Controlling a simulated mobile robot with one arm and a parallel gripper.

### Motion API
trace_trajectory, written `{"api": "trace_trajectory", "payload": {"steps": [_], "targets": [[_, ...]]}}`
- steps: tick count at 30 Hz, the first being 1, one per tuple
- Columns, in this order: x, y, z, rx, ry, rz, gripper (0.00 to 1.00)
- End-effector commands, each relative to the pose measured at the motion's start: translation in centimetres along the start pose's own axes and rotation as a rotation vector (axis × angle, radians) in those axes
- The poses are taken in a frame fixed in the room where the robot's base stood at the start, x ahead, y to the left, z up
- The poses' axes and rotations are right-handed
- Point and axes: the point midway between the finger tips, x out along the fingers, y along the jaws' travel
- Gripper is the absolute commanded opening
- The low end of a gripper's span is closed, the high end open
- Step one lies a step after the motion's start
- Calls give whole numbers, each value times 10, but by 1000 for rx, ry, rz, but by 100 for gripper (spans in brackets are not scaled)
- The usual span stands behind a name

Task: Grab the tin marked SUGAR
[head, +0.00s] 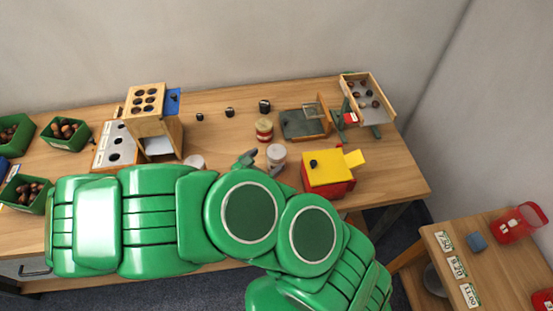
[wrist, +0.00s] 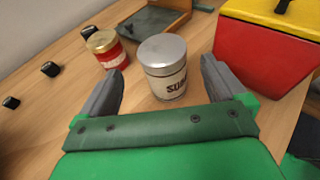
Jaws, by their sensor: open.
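The tin marked SUGAR (wrist: 165,72) is white with a grey metal lid. In the wrist view it stands upright on the table, ahead of and between my gripper's two grey fingers; only part of its label shows. My gripper (wrist: 163,88) is open and empty, with a finger to each side. In the head view the tin (head: 276,154) stands just right of my gripper's visible finger (head: 247,158); my green arm covers the table in front.
A red jar with a gold lid (wrist: 106,48) stands close left of the tin. A red and yellow box (wrist: 268,45) is close on the right. A dark green tray (wrist: 155,20) lies behind. Small black weights (head: 230,112) stand farther left. A wooden stand (head: 150,120) is at left.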

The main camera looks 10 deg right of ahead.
Motion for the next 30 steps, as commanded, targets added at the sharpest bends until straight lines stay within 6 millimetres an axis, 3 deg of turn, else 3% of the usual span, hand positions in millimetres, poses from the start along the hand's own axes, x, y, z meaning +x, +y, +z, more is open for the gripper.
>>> {"api": "trace_trajectory", "payload": {"steps": [17,30], "targets": [[30,-1,1,1,0,-1,97],[68,-4,4,1,0,-2,97]]}}
